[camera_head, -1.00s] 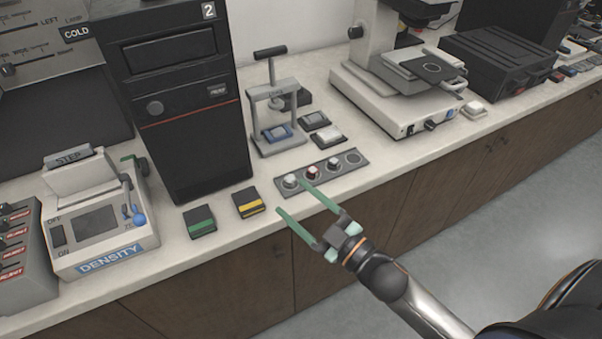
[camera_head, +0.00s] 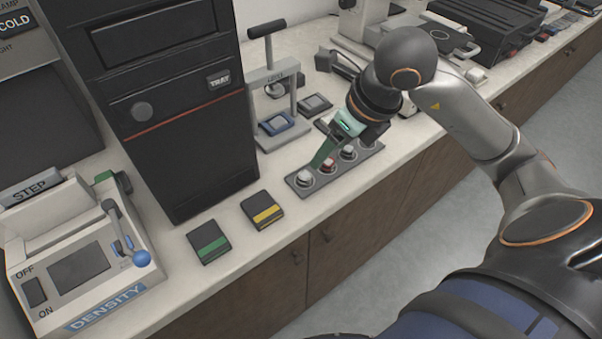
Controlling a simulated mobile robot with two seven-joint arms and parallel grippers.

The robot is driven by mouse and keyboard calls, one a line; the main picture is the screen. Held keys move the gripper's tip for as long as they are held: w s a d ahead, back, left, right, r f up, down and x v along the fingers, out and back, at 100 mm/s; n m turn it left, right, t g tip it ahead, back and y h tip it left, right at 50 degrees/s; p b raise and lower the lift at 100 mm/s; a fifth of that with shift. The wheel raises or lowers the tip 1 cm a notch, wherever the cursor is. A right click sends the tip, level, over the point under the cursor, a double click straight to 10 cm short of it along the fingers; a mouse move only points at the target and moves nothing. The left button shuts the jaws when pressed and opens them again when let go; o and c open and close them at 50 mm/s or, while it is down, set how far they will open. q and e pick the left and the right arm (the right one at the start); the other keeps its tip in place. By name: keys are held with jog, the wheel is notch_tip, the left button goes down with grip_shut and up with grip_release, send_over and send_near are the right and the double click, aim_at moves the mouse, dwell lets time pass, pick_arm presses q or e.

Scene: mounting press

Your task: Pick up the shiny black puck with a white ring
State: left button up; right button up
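A dark grey holder strip (camera_head: 372,149) lies near the counter's front edge with small round pieces in a row. The leftmost piece (camera_head: 304,178) has a pale, shiny top. The second (camera_head: 327,165) is reddish and partly behind a finger. The third (camera_head: 348,153) is pale-topped. The far-right place is largely covered by my arm. I cannot clearly make out a black puck with a white ring. My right gripper (camera_head: 318,160) points down over the left part of the strip. One green finger shows; the other is hidden, so its opening cannot be told. My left gripper is out of view.
A small hand press (camera_head: 275,80) with a blue-topped block (camera_head: 277,123) stands behind the strip. A green-striped block (camera_head: 208,243) and a yellow-striped block (camera_head: 262,210) lie to the left. A tall black tower (camera_head: 170,100) and a density meter (camera_head: 80,265) stand further left.

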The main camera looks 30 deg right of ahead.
send_near(306, 176)
notch_tip(306, 176, down, 2)
jog(key=shift+w+f, duration=0.1)
jog(key=shift+f, duration=0.1)
jog(key=shift+w+x, duration=0.15)
jog(key=shift+x, duration=1.45)
jog(key=shift+w+x, duration=0.2)
jog(key=shift+x, duration=1.35)
jog(key=shift+a+r, duration=0.1)
jog(key=shift+r, duration=0.1)
grip_shut()
